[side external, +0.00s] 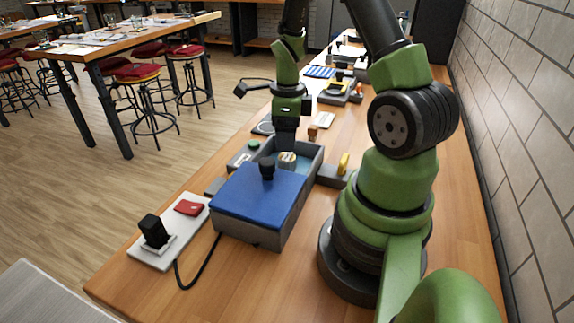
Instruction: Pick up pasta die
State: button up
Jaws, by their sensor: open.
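A grey box (248,233) with a blue lid (257,200) stands on the wooden table. The lid has a black knob (267,167) and leaves the far part of the box open. A small pale, brownish round piece (287,158), which looks like the pasta die, is in that open part. My gripper (286,147) points down right above this piece, with its fingertips close to it. The jaws are open, though the fingers look narrow from here. I cannot tell whether the fingertips touch the piece. The box walls and lid hide its lower part.
A white board (168,240) with a black block (153,231) and a red item (189,208) lies at the near left, with a black cable. A grey device with a yellow part (343,164) is right of the box. Several tools stand farther back.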

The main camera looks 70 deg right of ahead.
aim_at(289, 157)
jog(key=f, duration=0.7)
jog(key=shift+s+a+f, duration=0.15)
jog(key=shift+s+f, duration=0.1)
jog(key=shift+f, duration=0.1)
jog(key=c, duration=0.8)
jog(key=shift+r, duration=0.1)
